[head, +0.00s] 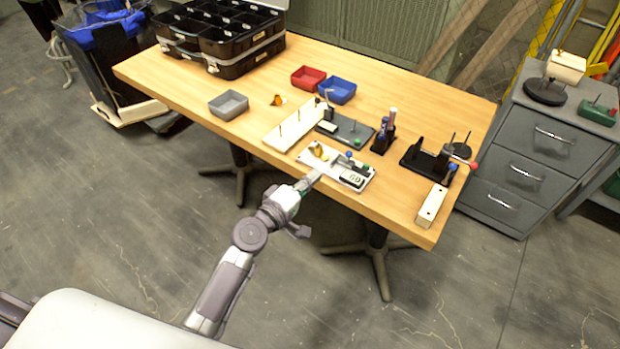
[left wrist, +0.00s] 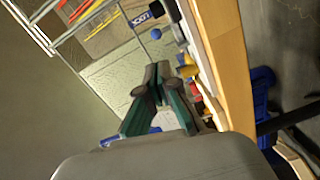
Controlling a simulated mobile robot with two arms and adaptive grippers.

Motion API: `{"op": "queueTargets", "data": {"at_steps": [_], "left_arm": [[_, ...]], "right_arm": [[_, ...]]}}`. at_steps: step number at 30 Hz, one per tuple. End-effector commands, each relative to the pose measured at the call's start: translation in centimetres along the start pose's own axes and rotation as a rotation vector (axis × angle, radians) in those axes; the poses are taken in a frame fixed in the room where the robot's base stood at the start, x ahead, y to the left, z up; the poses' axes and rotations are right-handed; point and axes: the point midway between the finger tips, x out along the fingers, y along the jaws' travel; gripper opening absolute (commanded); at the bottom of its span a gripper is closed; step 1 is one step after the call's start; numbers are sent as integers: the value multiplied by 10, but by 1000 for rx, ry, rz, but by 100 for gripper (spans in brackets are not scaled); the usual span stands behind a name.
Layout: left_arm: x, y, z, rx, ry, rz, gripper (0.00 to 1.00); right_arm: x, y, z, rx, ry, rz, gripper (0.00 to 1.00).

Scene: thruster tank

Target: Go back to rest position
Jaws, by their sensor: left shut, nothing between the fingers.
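My left gripper (head: 311,180) reaches in from the lower left in the head view. Its tip is at the front edge of the wooden table (head: 420,98), close to a white fixture plate (head: 361,186) that carries small parts. I cannot tell whether it touches the plate. In the left wrist view the green-padded fingers of the gripper (left wrist: 155,85) are closed together with nothing between them. The table edge (left wrist: 228,65) runs down the right side of that view. My right gripper is not in view.
Black organiser cases (head: 222,38) stand at the table's far left. Grey (head: 228,105), red (head: 308,77) and blue (head: 337,91) bins lie mid-table. A black stand (head: 424,163) and a cream block (head: 431,206) are at the right. A grey drawer cabinet (head: 535,150) stands beside the table. The floor in front is clear.

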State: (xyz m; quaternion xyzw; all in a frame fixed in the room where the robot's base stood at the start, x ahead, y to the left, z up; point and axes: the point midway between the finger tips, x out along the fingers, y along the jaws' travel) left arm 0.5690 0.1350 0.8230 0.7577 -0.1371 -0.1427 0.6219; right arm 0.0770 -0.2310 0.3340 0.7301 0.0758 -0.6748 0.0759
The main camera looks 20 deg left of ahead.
Motion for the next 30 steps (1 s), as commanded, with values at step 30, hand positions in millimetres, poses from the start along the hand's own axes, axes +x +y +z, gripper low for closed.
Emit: {"op": "queueTargets", "data": {"at_steps": [30], "left_arm": [[-210,-368,114,631,-436,-839,0]], "right_arm": [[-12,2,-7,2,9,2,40]]}}
